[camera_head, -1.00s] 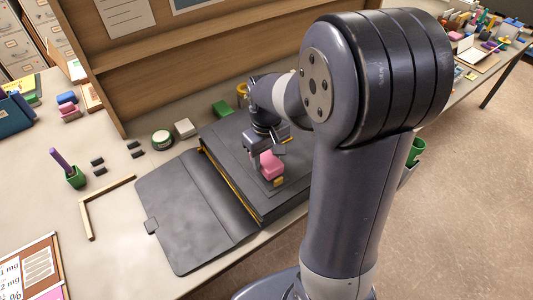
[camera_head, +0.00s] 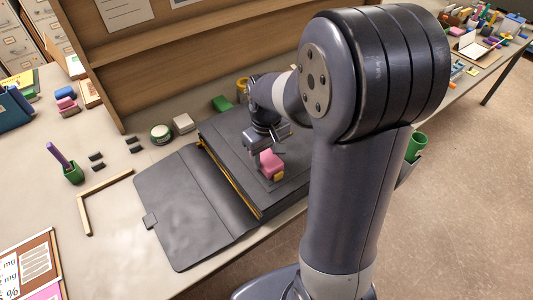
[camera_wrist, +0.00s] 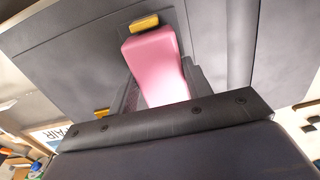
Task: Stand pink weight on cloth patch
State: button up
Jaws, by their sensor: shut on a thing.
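The pink weight (camera_head: 271,164) is a pink block over the top of a dark case, near its middle. It also fills the centre of the wrist view (camera_wrist: 155,65), where it widens toward one end. My gripper (camera_head: 268,168) is shut on it, with yellow fingertips at its sides. A dark square patch (camera_head: 290,177), which looks like the cloth patch, lies on the case's top under the weight. The weight is over this patch; whether its underside touches is hidden. My arm hides part of the case.
The dark case's cover (camera_head: 190,215) lies open to the left on the table. A wooden angle piece (camera_head: 86,205), a green cup with a purple stick (camera_head: 73,174), a round tin (camera_head: 160,134) and a pale block (camera_head: 183,123) stand around. A wooden shelf unit rises behind.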

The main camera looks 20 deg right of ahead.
jog(key=shift+f, duration=0.1)
jog(key=o, duration=1.2)
jog(key=shift+c, duration=0.2)
notch_tip(320, 180, up, 11)
jog(key=shift+b, duration=0.35)
jog(key=shift+f, duration=0.15)
notch_tip(320, 180, down, 11)
jog(key=shift+r+p, duration=0.1)
jog(key=shift+p, duration=0.25)
jog(key=shift+r+p, duration=0.35)
jog(key=shift+r, duration=0.15)
jog(key=shift+f, duration=0.1)
